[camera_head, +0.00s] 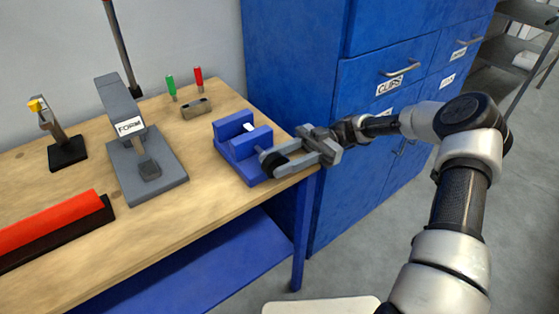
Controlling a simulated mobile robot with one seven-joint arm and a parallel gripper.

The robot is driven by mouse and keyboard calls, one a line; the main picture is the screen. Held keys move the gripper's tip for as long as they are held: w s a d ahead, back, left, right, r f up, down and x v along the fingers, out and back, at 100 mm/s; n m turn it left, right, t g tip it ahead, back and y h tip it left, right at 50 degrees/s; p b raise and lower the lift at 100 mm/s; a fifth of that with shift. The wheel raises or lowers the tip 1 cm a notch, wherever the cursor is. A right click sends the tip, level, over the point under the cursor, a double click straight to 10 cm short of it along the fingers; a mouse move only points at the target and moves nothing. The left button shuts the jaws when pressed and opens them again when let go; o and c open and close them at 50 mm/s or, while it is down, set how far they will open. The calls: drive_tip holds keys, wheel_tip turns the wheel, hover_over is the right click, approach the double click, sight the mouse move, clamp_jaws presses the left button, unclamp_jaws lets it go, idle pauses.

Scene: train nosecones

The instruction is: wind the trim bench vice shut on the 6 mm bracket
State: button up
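The blue trim bench vice (228,128) stands at the right front corner of the wooden bench. A small white piece (249,128) shows between its two jaws; it may be the 6 mm bracket, but most of it is hidden. A dark round part (272,161), likely the vice's handle or knob, is on the vice's right side. My grey gripper (275,163) reaches in from the right, with its fingers spread apart at this dark part. I cannot tell whether they press on it or only stand around it.
A grey press marked FORM (125,128) stands left of the vice. Behind are a grey block (196,108) and green (171,87) and red (199,77) handled tools. A red bar (50,222) lies front left. Blue cabinets (300,90) rise close behind the vice.

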drive_tip(key=v, duration=0.7)
drive_tip(key=shift+w+d, duration=0.15)
drive_tip(key=shift+d, duration=0.05)
